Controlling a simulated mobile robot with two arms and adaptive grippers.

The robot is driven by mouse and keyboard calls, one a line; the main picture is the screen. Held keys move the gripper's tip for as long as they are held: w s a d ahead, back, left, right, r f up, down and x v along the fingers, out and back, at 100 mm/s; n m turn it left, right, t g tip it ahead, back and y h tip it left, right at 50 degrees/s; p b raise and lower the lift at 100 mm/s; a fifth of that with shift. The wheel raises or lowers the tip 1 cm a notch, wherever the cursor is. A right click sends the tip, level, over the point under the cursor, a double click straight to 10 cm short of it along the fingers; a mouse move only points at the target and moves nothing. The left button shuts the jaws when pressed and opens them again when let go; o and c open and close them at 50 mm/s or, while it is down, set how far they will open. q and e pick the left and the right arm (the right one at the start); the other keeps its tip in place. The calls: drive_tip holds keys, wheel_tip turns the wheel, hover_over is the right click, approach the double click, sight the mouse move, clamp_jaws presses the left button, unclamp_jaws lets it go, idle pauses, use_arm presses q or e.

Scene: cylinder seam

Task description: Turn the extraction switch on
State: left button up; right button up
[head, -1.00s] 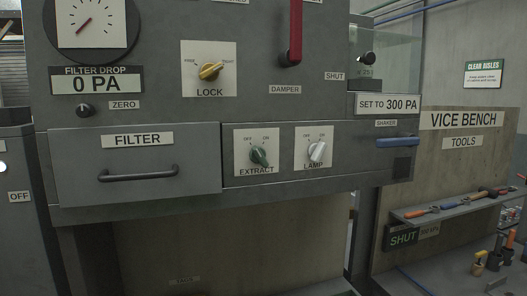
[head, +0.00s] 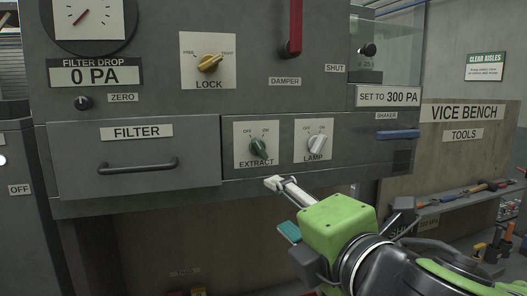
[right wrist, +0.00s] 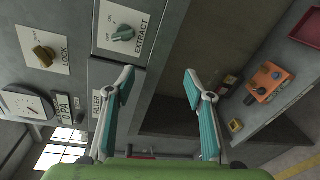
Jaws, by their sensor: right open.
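The knob also shows at the top of the right wrist view (right wrist: 123,33). My right gripper (head: 283,207) is just below the switch panel in the head view, open and empty, apart from the knob. In the right wrist view its two teal-padded fingers (right wrist: 158,83) are spread wide, with the knob beyond the left finger. My left gripper is out of view.
A white LAMP knob (head: 317,145) sits right of the switch. A FILTER drawer (head: 138,187) with a protruding handle is at left. A yellow LOCK knob (head: 209,63) and a red damper lever (head: 295,30) are above. A blue SHAKER bar (head: 397,134) sticks out at right.

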sight(262, 150)
wheel_tip(262, 150, up, 6)
drive_tip(key=s+d+r+n+t, duration=0.1)
drive_tip(key=s+n+t, duration=0.1)
drive_tip(key=n, duration=0.1)
drive_tip(key=p+x, duration=0.2)
drive_tip(key=x, duration=0.2)
drive_tip(key=p+x, duration=0.2)
drive_tip(key=x, duration=0.2)
drive_tip(key=f+p+x, duration=0.1)
drive_tip(key=p+x, duration=0.1)
drive_tip(key=x, duration=0.3)
drive_tip(key=shift+w+d, duration=0.15)
drive_tip(key=shift+w+f, duration=0.1)
drive_tip(key=shift+w, duration=0.35)
drive_tip(key=c, duration=1.1)
